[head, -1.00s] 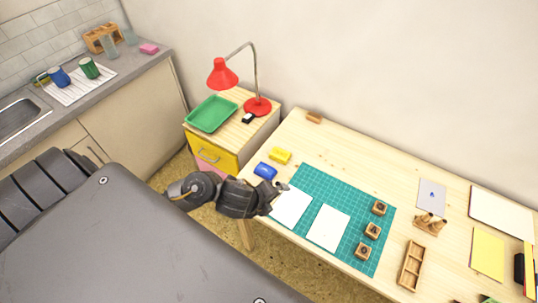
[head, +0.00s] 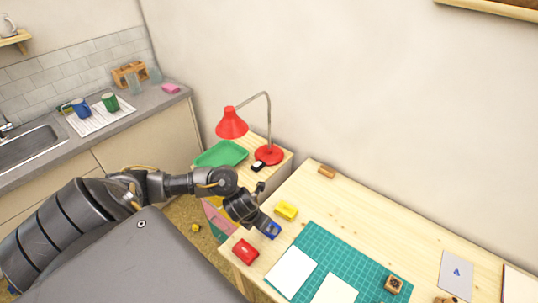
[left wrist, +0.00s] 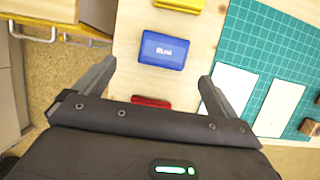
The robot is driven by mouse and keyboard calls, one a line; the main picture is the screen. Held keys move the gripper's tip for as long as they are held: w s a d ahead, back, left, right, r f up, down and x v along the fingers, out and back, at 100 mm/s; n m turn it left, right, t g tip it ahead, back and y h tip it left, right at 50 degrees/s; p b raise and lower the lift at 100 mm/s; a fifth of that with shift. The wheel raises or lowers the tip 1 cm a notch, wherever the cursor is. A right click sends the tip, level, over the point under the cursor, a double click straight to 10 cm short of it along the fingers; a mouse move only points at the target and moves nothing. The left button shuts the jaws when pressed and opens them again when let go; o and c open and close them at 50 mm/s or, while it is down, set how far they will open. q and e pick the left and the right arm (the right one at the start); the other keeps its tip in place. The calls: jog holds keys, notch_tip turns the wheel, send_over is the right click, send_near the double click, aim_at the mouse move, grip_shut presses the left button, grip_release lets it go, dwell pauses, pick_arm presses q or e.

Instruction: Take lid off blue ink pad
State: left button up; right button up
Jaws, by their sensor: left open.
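The blue ink pad (head: 273,231) lies on the wooden table to the left of the green mat, partly hidden by my left gripper in the head view. In the left wrist view the blue pad (left wrist: 163,50) shows a white label on its closed lid. My left gripper (left wrist: 157,72) is open and empty, its fingertips apart on either side of the view and short of the pad. In the head view the left gripper sits over or just beside the blue pad; the exact height is hard to tell. My right gripper is out of view.
A yellow ink pad (head: 286,211) and a red ink pad (head: 245,251) lie on either side of the blue one. The green cutting mat (head: 335,258) holds white paper sheets (head: 291,272). A red lamp (head: 232,123) and green tray (head: 221,154) stand on the side cabinet.

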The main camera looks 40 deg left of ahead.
pick_arm(q)
jog(key=shift+w+f, duration=0.3)
jog(key=shift+f, duration=0.2)
jog(key=shift+w+d+f, duration=0.1)
jog(key=shift+d+f, duration=0.05)
jog(key=shift+f, duration=0.15)
jog(key=x, duration=0.3)
jog(key=shift+w+d+f, duration=0.15)
jog(key=shift+w+f, duration=0.05)
jog(key=shift+f, duration=0.15)
jog(key=shift+w+f+b, duration=0.2)
jog(key=shift+f+b, duration=0.1)
jog(key=shift+f, duration=0.05)
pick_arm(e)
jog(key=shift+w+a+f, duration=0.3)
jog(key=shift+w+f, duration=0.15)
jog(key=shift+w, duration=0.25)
pick_arm(q)
jog(key=c, duration=0.9)
jog(key=shift+r, duration=0.1)
jog(key=shift+c, duration=0.7)
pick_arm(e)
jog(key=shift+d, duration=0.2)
